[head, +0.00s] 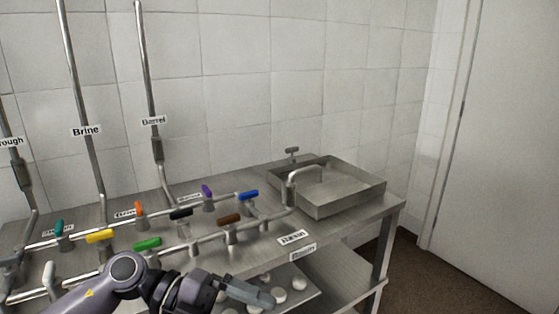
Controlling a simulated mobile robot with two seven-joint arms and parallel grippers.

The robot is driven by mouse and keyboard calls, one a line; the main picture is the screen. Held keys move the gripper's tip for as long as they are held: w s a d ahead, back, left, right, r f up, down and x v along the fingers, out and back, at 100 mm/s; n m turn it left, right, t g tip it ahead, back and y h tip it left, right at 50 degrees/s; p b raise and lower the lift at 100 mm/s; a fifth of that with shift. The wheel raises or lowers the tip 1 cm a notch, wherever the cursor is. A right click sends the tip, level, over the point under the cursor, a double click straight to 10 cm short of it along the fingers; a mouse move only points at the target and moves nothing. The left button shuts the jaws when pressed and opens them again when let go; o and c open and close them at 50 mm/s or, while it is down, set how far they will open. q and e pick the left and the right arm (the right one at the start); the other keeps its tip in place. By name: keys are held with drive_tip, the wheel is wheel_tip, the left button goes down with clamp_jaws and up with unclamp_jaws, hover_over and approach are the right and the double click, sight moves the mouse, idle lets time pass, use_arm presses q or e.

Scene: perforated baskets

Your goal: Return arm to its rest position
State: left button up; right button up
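My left arm comes in from the bottom left, in front of the metal table (345,226). My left gripper (262,297) is at the bottom middle, pointing right, in front of the lower shelf. Its fingers show from the side as one grey shape, so their opening cannot be told. Nothing is clearly seen between them. My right gripper is not in view.
Pipes with coloured valve handles, such as a blue one (248,195) and a green one (147,243), run along the tabletop. A metal sink (345,207) stands at right. Several pale round things (299,283) lie on the lower shelf. Floor at right is clear.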

use_arm(q)
drive_tip(key=w+a+f+n+t+y, duration=0.1)
drive_tip(key=a+f+n+t+y, duration=0.4)
drive_tip(key=n+t, duration=0.65)
drive_tip(key=w+a+f+n+t+y, duration=0.1)
drive_tip(key=a+f+n+t, duration=0.2)
drive_tip(key=f+n+t, duration=0.75)
drive_tip(key=s+a+f+n+g+y, duration=0.6)
drive_tip(key=s+f, duration=0.5)
drive_tip(key=s, duration=0.2)
drive_tip(key=a+n+g, duration=0.1)
drive_tip(key=n+g, duration=0.1)
drive_tip(key=n, duration=0.1)
drive_tip(key=shift+s+f+g, duration=0.25)
drive_tip(key=shift+f+g, duration=0.1)
drive_tip(key=shift+g, duration=0.05)
drive_tip(key=shift+a, duration=0.1)
